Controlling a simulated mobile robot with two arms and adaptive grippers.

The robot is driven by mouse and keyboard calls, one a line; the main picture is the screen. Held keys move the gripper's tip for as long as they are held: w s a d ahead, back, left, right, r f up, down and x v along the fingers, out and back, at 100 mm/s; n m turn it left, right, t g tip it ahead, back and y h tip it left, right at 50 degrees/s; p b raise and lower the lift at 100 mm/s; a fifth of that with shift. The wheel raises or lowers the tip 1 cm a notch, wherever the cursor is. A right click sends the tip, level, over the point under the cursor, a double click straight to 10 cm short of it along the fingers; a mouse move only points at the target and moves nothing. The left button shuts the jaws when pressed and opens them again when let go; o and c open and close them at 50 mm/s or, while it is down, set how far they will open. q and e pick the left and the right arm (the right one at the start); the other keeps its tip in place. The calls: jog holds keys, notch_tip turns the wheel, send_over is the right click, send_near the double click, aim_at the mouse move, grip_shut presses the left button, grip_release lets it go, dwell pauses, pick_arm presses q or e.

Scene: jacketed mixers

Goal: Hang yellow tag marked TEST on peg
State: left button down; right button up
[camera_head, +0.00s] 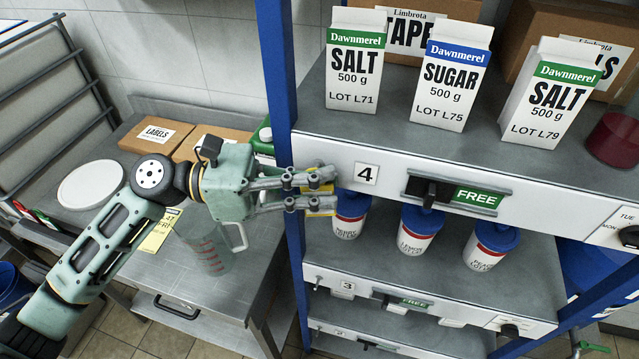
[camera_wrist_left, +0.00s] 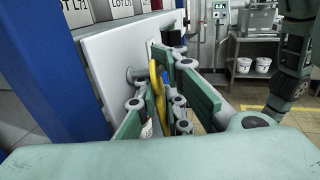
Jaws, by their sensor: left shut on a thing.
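My left gripper (camera_head: 322,190) is shut on a yellow tag (camera_head: 321,179) at the left end of the upper shelf's white front rail. The fingers cover most of the tag, and no lettering on it can be read. In the left wrist view, the yellow tag (camera_wrist_left: 154,80) shows edge-on between the green finger pads, close to the white rail. A grey peg (camera_wrist_left: 134,75) sticks out of the rail beside the tag there. I cannot tell whether they touch. Only a small part of my right gripper (camera_head: 590,347) shows at the bottom right.
The shelf rail (camera_head: 390,160) carries a "4" plate and a slider (camera_head: 458,192) showing green FREE. Cartons such as a salt box (camera_head: 354,60) stand above, blue-lidded tubs (camera_head: 421,228) below. A clear jug (camera_head: 208,250) stands under the arm.

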pick_arm(q)
jog(key=shift+w+a+f+t, duration=0.2)
jog(key=shift+w+f+t, duration=0.1)
jog(key=shift+w, duration=0.15)
jog(key=c, duration=1.7)
grip_release()
jog(key=shift+w+a, duration=0.1)
jog(key=shift+w, duration=0.05)
jog(key=shift+c, duration=0.2)
